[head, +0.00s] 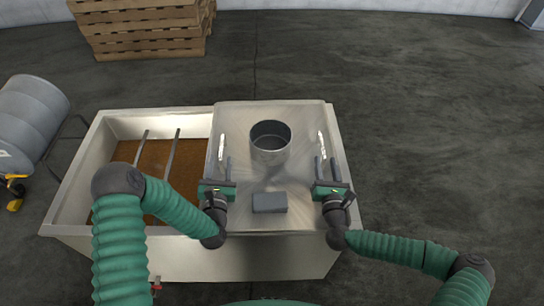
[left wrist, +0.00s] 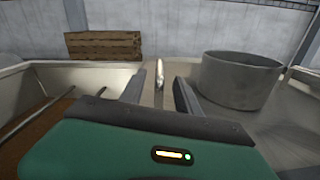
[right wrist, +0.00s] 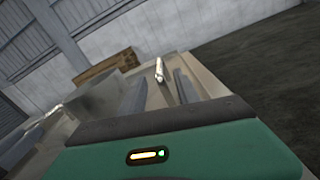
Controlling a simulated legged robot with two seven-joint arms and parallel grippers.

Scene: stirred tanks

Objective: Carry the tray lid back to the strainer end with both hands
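The tray lid (head: 300,220) is a pale metal plate over the right part of the tank, lying flat. It has a light bar handle (head: 222,147) on its left side and another light bar handle (head: 322,146) on its right side. My left gripper (head: 222,168) is open, just on the near side of the left handle, which shows beyond and between its fingers in the left wrist view (left wrist: 160,78). My right gripper (head: 326,168) is open on the near side of the right handle, seen likewise in the right wrist view (right wrist: 160,70). I see no contact with either handle.
A round metal collar (head: 270,155) and a grey block (head: 269,202) stand on the lid between my grippers. The tank's open left part holds brown material (head: 150,160) under two thin bars. A grey drum (head: 30,120) is at the left, wooden pallets (head: 140,28) behind. The right floor is clear.

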